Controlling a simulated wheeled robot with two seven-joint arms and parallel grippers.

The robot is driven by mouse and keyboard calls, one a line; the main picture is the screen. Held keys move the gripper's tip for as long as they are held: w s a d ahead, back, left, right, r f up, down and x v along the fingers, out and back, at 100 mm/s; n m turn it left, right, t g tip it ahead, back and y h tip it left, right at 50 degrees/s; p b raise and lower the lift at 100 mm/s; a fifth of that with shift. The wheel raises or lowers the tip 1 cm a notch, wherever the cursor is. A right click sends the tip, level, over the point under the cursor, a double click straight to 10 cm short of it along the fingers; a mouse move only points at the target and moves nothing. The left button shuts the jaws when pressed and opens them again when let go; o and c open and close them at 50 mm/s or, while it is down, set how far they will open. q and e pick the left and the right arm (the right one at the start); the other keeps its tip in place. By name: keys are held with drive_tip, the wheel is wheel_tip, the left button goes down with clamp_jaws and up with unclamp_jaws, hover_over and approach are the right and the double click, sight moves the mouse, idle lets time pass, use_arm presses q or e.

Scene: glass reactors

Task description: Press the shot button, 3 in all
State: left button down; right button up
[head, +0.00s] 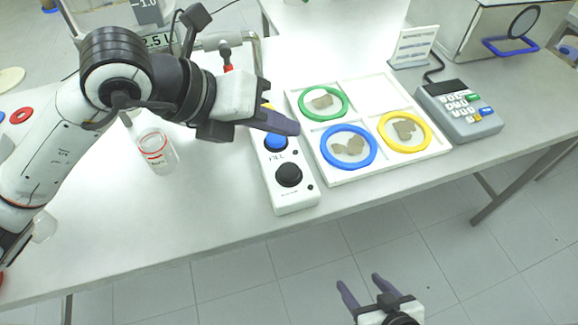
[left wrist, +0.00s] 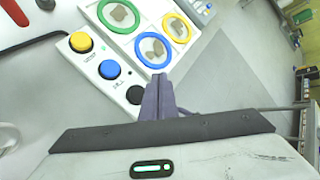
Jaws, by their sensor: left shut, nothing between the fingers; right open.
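A white button box (head: 292,202) stands on the table with a yellow, a blue (head: 277,140) and a black button (head: 289,174) in a row. The label by the blue button seems to read FILL; the others are too small to read. My left gripper (head: 290,124) is shut and empty, above the box at the blue button's far side in the head view, partly hiding the yellow button. My right gripper (head: 362,284) is open and empty over the floor.
A white divided tray (head: 374,90) with green, blue and yellow rings lies right of the box. A keypad device (head: 460,110) stands farther right. A glass beaker (head: 156,152) stands left of the box. The table's front edge runs below them.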

use_arm(q)
drive_tip(key=b, duration=0.5)
hover_over(283, 173)
wheel_tip(283, 173, down, 7)
drive_tip(key=shift+f, duration=0.45)
idle(1.3)
drive_tip(key=shift+f+b, duration=0.35)
drive_tip(key=shift+b, duration=0.2)
drive_tip(key=shift+f+b, duration=0.55)
idle(0.4)
drive_tip(key=shift+r, duration=0.1)
drive_tip(key=shift+r+p, duration=0.55)
drive_tip(key=shift+r, duration=0.3)
